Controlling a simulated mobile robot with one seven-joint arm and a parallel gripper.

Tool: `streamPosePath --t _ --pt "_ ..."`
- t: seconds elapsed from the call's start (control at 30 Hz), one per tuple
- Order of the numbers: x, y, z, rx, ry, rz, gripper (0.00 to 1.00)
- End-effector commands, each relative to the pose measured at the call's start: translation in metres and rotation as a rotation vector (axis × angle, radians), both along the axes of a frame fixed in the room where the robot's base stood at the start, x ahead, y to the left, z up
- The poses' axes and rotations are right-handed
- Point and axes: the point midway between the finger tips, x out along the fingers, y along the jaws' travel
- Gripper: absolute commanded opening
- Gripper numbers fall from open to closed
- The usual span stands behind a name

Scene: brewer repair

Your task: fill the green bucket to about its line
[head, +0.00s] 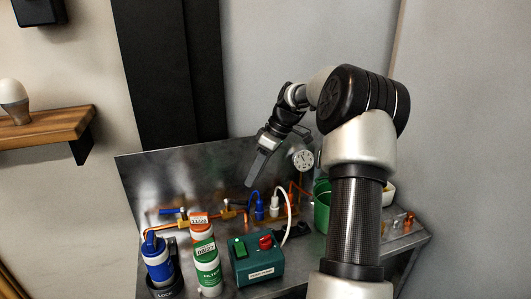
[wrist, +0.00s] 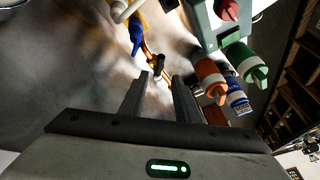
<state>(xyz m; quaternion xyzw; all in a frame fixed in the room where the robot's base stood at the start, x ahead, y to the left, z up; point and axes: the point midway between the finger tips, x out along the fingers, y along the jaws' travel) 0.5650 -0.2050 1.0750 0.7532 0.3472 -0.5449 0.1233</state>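The green bucket (head: 321,215) stands on the metal bench in the head view, behind my arm. Most of it is hidden; its line and any water inside cannot be seen. My gripper (head: 252,175) is in the air above the bench, left of the bucket and well apart from it. In the wrist view my gripper (wrist: 161,80) has its fingers apart with nothing held between them. Copper pipework (head: 225,217) with orange and blue fittings runs along the back of the bench, below my gripper. A curved white hose (head: 288,205) rises near the middle.
A dark green box (head: 257,262) with a green switch and a red knob stands at the front. Left of it are a white-and-green filter (head: 206,262) and a blue canister (head: 157,262). A round gauge (head: 302,160) is behind. A wooden shelf (head: 45,128) is at left.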

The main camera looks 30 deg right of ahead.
Motion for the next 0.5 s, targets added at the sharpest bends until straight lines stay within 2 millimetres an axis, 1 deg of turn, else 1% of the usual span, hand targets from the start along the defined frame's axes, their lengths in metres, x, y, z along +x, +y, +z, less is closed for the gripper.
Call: streamPosePath --t 0.03,0.2,0.3,0.4,0.5 --pt "-0.001 -0.006 0.014 -0.004 -0.004 -0.002 0.3" --pt "-0.008 -0.021 0.047 -0.003 -0.002 -0.002 0.3" --pt "-0.011 -0.027 0.062 -0.002 -0.001 -0.002 0.3" --pt "-0.013 -0.031 0.072 -0.001 -0.001 -0.002 0.3" --pt "-0.014 -0.033 0.076 -0.001 0.0 -0.001 0.3"
